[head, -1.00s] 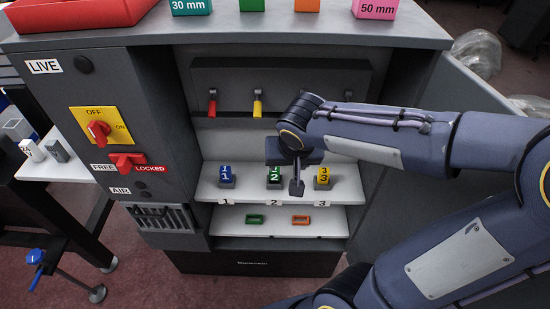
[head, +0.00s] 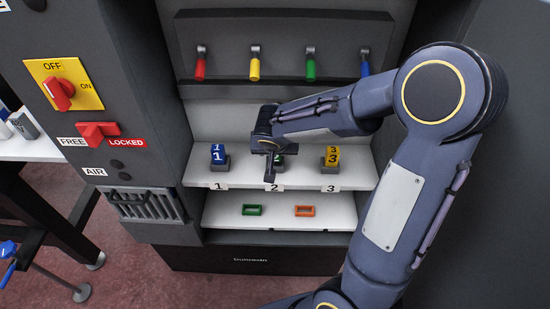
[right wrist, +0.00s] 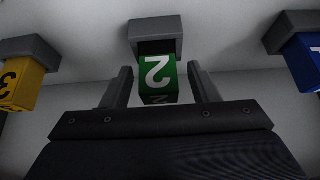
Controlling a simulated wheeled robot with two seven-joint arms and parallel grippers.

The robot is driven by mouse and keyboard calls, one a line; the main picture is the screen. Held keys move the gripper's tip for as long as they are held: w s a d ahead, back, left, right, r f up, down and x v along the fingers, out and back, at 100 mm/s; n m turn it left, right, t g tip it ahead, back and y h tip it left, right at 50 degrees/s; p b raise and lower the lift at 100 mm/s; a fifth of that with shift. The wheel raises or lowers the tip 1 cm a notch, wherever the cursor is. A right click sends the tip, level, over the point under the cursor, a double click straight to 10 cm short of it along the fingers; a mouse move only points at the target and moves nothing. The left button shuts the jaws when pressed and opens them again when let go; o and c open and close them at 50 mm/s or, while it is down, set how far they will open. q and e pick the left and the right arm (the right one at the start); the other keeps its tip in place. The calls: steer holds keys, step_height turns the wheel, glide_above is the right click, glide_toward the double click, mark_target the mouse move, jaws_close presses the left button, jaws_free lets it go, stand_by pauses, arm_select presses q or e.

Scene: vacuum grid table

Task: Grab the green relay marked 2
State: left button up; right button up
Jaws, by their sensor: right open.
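The green relay marked 2 (right wrist: 158,76) sits in a grey socket (right wrist: 155,30) in the right wrist view, between the blue and yellow relays. In the head view my right gripper hides most of the green relay (head: 281,161). My right gripper (right wrist: 160,85) is open, with one finger on each side of the green relay and gaps visible on both sides. It also shows in the head view (head: 269,160), in front of the shelf's middle position. My left gripper is not in view.
The blue relay 1 (head: 217,155) and yellow relay 3 (head: 332,157) stand on the same white shelf (head: 243,175). Green and orange frames (head: 252,210) lie on the lower shelf. Coloured handles (head: 255,66) hang above. Cabinet walls bound both sides.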

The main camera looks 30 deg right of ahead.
steer(key=shift+c, duration=0.3)
steer(key=c, duration=1)
steer(key=shift+r, duration=0.1)
